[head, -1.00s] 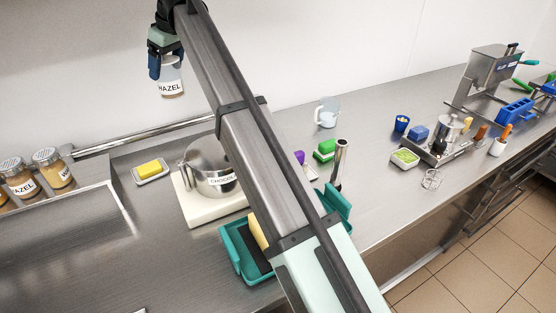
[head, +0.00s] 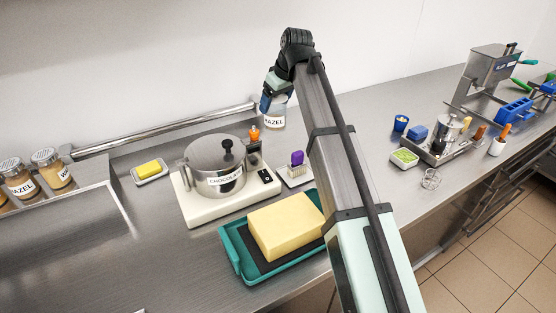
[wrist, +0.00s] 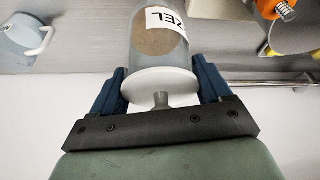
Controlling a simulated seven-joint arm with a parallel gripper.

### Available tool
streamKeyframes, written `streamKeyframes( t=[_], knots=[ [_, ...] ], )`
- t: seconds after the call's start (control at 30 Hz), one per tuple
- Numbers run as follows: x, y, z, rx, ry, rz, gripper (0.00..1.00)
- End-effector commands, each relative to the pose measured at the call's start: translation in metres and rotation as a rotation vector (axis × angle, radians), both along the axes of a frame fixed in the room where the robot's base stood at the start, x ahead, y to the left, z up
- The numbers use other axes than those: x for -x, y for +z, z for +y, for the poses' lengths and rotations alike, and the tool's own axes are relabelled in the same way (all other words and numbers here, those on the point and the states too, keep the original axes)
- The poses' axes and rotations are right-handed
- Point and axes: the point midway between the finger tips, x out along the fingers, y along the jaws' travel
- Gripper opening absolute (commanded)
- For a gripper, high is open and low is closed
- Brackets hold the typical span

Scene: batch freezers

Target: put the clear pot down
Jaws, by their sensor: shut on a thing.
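The clear pot (head: 275,118) has a label ending in "AZEL" and brownish contents. My gripper (head: 268,100) is shut on it, with blue fingers on its two sides. The pot hangs upright in the head view, against the wall near the back of the counter, right of the rail's end. I cannot tell its exact height, but it looks raised. In the wrist view the pot (wrist: 160,48) sits between the fingers, its pale knobbed lid nearest the gripper's base. The pot's far end is cut off there.
A steel chocolate pot (head: 212,185) stands on a cream hotplate (head: 195,212). A teal tray (head: 240,262) holds a big yellow block (head: 283,228). A purple-handled brush (head: 297,160) stands nearby. A jug (wrist: 25,38) shows in the wrist view. Spice jars (head: 48,168) are at left.

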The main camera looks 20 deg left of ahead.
Motion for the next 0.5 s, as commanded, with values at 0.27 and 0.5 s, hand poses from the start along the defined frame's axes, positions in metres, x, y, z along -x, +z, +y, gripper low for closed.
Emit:
streamKeyframes(
  t=[0.27,0.5],
  knots=[
    [0.021,-0.017,-0.014,0.0,-0.039,-0.001,0.33],
    [0.015,-0.018,-0.012,-0.001,-0.096,-0.001,0.33]
  ],
)
